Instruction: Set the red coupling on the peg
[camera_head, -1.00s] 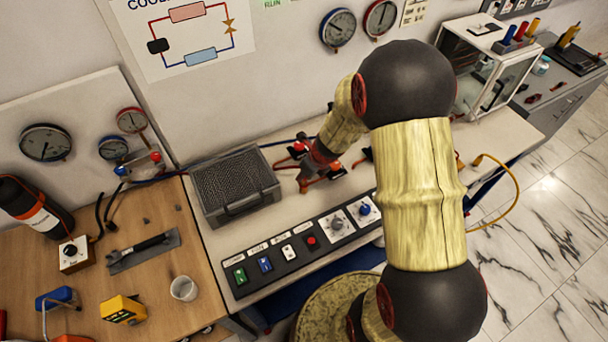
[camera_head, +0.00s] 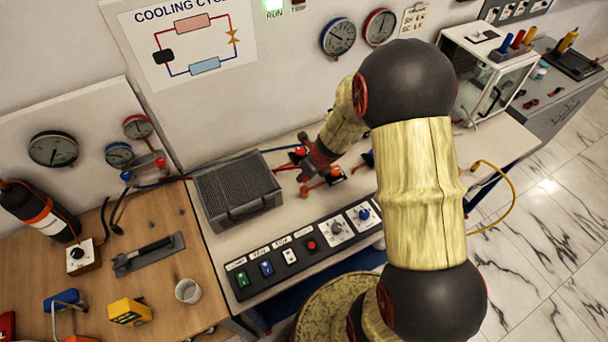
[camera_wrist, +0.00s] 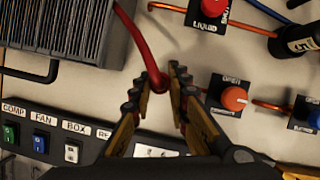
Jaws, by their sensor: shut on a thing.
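In the wrist view my gripper (camera_wrist: 160,79) is shut on the red coupling (camera_wrist: 157,82), at the end of a red hose. The hose (camera_wrist: 131,32) runs up and away to the left from the fingers. In the head view my arm reaches over the bench, and the gripper is small and partly hidden near the valves. I cannot make out the peg in either view.
A grey finned box (camera_head: 237,188) stands left of the gripper. An orange valve knob (camera_wrist: 234,98) and a red knob (camera_wrist: 211,9) lie to the right in the wrist view. A black switch panel (camera_head: 300,248) runs along the bench's front.

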